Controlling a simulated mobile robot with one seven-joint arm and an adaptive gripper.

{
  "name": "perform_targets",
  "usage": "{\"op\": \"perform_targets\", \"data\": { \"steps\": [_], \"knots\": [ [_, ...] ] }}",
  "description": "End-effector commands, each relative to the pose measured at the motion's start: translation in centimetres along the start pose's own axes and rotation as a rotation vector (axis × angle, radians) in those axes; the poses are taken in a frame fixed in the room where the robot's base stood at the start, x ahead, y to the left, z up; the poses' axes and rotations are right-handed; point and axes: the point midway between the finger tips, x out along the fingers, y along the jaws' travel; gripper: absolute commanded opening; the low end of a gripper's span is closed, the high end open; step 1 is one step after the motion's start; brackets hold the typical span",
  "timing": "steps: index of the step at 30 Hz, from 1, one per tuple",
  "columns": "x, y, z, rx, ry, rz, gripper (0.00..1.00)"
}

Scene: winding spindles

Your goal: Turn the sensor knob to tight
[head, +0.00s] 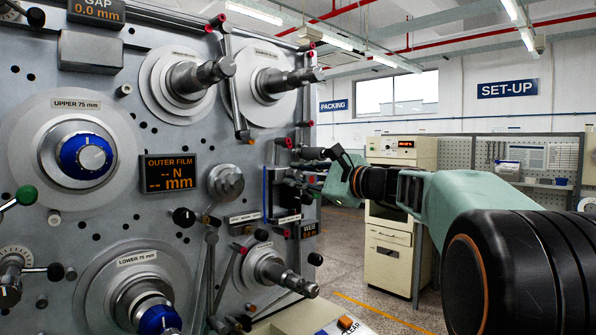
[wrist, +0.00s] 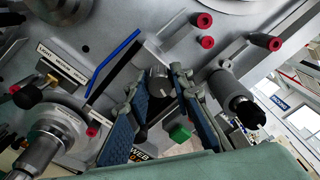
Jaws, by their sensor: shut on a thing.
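The sensor knob (wrist: 159,84) is a small dark grey round knob on the grey machine panel, in the middle of the wrist view. My gripper (wrist: 158,88) has its two blue-padded fingers on either side of the knob, shut on it. In the head view my gripper (head: 303,178) is at the panel's right edge, and the knob cannot be made out there. A label strip reading light, medium and a third word (wrist: 62,62) lies left of the knob in the wrist view. Which setting the knob points to is too small to tell.
A blue bar (wrist: 113,62) and several red-tipped pegs (wrist: 207,42) stand near the fingers. A dark-ended roller (wrist: 236,97) sticks out at the right, and a spindle (wrist: 42,150) at the lower left. A green block (wrist: 180,132) shows between the fingers. A cream cabinet (head: 393,250) stands behind my arm.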

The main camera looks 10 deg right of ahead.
Motion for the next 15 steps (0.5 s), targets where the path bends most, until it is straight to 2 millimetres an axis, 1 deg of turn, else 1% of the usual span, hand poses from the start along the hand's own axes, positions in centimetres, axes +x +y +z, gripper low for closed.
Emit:
{"op": "perform_targets", "data": {
  "steps": [6, 15],
  "knots": [
    [-0.01, -0.12, 0.05, 0.122, 0.000, 0.000, 0.00],
    [-0.01, -0.01, -0.03, 0.201, 0.001, 0.000, 0.00]
  ]
}}
